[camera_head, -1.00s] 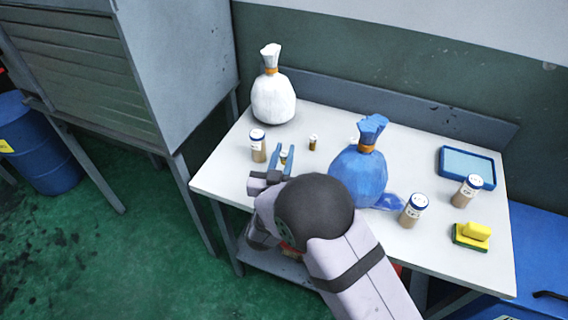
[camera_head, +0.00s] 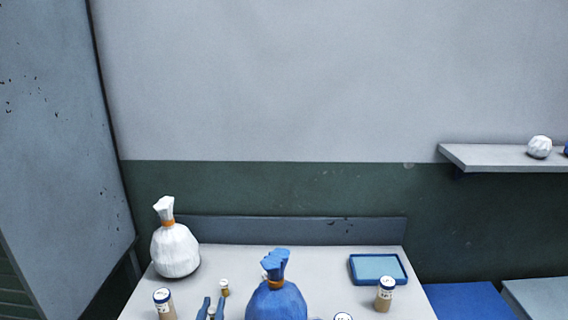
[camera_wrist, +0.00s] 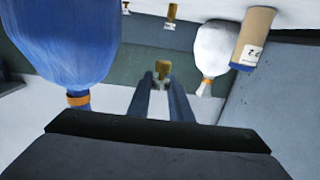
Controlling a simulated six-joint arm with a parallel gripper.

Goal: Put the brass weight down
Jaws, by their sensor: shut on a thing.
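My gripper (camera_head: 210,308) shows at the bottom edge of the head view, its two blue fingers pointing up over the white table (camera_head: 215,262). In the wrist view my gripper (camera_wrist: 162,78) is shut on the small brass weight (camera_wrist: 163,67), whose gold-brown end stands out between the fingertips. I cannot tell whether the weight touches the table. A similar small brass piece with a pale top (camera_head: 224,289) stands just beyond the gripper; it also shows in the wrist view (camera_wrist: 172,12). Most of my arm is outside the head view.
A blue tied bag (camera_head: 277,302) stands right of the gripper. A lidded jar (camera_head: 164,304) is close on its left, a white tied bag (camera_head: 175,252) behind. A blue tray (camera_head: 378,269) and another jar (camera_head: 384,295) are at right. Some clear table lies behind the small piece.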

